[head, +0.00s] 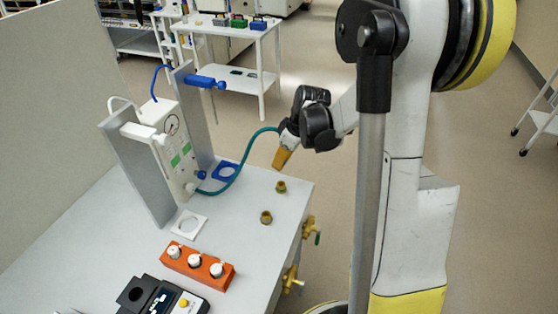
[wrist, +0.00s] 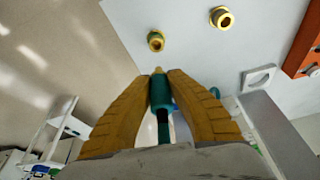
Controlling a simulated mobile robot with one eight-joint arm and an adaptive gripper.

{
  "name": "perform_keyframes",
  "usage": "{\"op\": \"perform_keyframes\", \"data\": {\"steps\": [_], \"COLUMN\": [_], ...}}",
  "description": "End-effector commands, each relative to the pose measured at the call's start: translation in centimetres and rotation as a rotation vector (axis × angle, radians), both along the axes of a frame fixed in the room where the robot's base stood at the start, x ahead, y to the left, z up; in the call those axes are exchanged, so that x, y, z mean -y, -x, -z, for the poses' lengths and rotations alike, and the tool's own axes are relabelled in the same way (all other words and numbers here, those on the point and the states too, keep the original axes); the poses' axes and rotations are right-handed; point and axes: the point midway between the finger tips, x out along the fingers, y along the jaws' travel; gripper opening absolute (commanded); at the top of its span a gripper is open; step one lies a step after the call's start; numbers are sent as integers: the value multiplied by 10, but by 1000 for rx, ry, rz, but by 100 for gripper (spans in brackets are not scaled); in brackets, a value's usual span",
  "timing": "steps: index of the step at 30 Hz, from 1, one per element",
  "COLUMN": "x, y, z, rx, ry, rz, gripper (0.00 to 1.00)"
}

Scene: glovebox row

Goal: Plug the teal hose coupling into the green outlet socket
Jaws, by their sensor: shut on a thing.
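My gripper (head: 281,164) is shut on the teal hose coupling (wrist: 160,94), whose brass-coloured tip shows beyond the fingertips in the wrist view. The teal hose (head: 240,167) arches from the coupling to the white gauge unit. The green outlet socket (head: 281,187), a small brass fitting with a greenish ring, stands on the table near its right corner. It also shows in the wrist view (wrist: 155,41), ahead of the coupling tip and apart from it. In the head view, my gripper is above and beyond this socket. The fingers hide the coupling in the head view.
A second, brownish-brass socket (head: 266,217) stands closer to the orange rack (head: 200,265) with white knobs. The white gauge unit (head: 172,150) stands between grey upright panels at left. A black instrument (head: 160,300) lies in front. Yellow valves (head: 308,228) project from the table's right edge.

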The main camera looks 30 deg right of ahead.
Motion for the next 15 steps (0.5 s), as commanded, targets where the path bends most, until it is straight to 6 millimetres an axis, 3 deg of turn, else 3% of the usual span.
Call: {"op": "perform_keyframes", "data": {"steps": [7, 15], "x": [0, 0], "y": [0, 0], "z": [1, 22], "rx": [1, 1], "ry": [-1, -1], "rz": [1, 1], "gripper": [0, 0]}}
